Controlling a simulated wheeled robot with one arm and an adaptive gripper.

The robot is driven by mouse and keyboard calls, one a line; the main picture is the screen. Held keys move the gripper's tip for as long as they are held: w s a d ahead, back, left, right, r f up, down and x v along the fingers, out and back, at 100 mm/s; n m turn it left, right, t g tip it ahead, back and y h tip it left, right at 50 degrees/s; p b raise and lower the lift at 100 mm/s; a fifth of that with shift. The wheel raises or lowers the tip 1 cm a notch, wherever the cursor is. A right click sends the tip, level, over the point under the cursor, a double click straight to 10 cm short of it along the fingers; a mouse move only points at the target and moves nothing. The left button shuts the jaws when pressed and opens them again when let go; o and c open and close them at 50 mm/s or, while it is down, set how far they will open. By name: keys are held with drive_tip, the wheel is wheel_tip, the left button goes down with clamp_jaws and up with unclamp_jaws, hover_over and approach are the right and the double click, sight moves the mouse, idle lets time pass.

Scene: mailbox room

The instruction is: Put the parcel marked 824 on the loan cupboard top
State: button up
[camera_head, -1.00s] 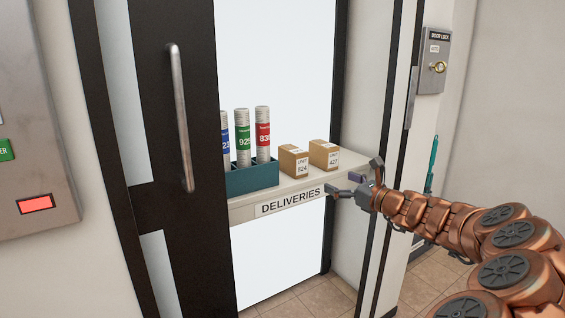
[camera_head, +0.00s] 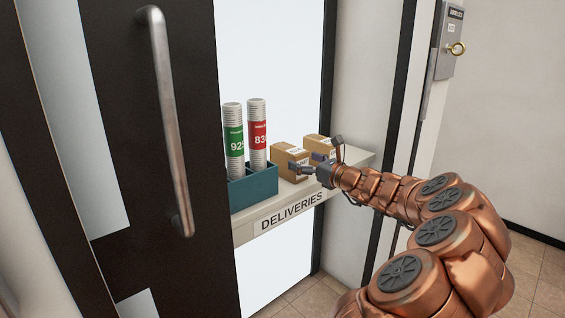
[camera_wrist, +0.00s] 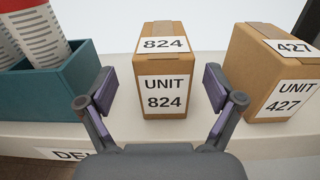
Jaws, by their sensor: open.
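The parcel marked 824 (camera_wrist: 166,70) is a brown box with white labels, standing upright on the deliveries shelf (camera_head: 245,228). It also shows in the head view (camera_head: 287,158), partly hidden by my gripper. My gripper (camera_wrist: 158,95) is open. In the wrist view its fingers stand to the left and right of the near face of the parcel, with nothing between them held. In the head view my gripper (camera_head: 318,158) is at the shelf's front, close to the parcels. The loan cupboard is not visible in these frames.
The parcel marked 427 (camera_wrist: 280,75) stands just right of the 824 parcel. A teal holder (camera_wrist: 40,90) with labelled tubes (camera_head: 234,140) stands to the left. A dark door with a metal handle (camera_head: 168,120) is at the left. A lock box with a key (camera_head: 452,45) is at the right.

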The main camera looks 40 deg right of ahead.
sight(280, 152)
drive_tip(key=shift+w+d, duration=0.25)
drive_tip(key=shift+w, duration=0.3)
drive_tip(key=w, duration=0.2)
drive_tip(key=w+b, duration=0.1)
drive_tip(key=w, duration=0.1)
drive_tip(key=shift+f+b, duration=0.3)
drive_tip(key=shift+f, duration=0.1)
drive_tip(key=shift+w+r, duration=0.15)
drive_tip(key=shift+w, duration=0.25)
clamp_jaws()
